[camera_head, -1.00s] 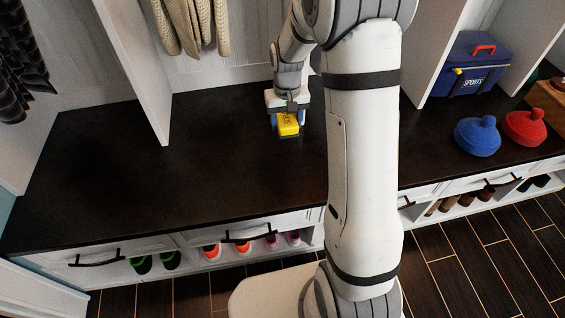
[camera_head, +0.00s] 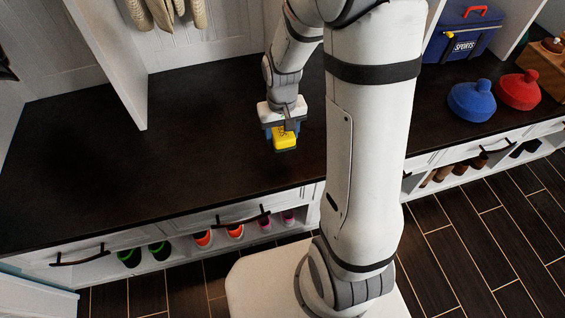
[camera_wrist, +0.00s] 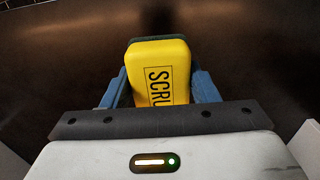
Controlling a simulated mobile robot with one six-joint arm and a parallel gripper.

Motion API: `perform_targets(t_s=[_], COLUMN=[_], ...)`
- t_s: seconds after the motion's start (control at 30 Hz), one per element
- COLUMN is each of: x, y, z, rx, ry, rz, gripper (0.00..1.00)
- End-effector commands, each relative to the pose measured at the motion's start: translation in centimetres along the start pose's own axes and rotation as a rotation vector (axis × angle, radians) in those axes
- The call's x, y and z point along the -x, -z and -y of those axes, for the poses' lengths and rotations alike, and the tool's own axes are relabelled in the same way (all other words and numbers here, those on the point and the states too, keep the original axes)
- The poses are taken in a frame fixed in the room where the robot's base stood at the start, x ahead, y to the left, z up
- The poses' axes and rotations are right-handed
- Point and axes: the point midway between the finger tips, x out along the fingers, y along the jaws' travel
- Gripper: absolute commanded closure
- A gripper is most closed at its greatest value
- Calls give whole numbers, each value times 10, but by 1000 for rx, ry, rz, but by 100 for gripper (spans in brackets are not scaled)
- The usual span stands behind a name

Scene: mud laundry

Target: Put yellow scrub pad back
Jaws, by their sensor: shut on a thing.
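The yellow scrub pad (camera_head: 285,139) has a dark underside and black lettering. My gripper (camera_head: 283,137) is shut on it, over the dark bench top (camera_head: 200,150). In the wrist view the pad (camera_wrist: 158,72) sits between the two blue fingers of my gripper (camera_wrist: 162,88), its lettered face towards the camera. I cannot tell how far the pad is above the bench top.
A white divider (camera_head: 105,60) stands on the bench to the left. Shoes (camera_head: 160,250) sit below. The bench left of my gripper is clear.

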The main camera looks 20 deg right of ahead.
Motion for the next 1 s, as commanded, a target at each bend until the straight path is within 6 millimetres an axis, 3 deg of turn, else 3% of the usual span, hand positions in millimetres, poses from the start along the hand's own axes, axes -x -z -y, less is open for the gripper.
perform_targets(t_s=[0.2,0.47,0.67,1.0], x=[-46,-68,-96,-100], y=[-5,-4,-4,-4], z=[0,0,1,1], rx=[0,1,1,2], ry=[0,0,0,0], rz=[4,2,3,0], gripper=[79,79,79,79])
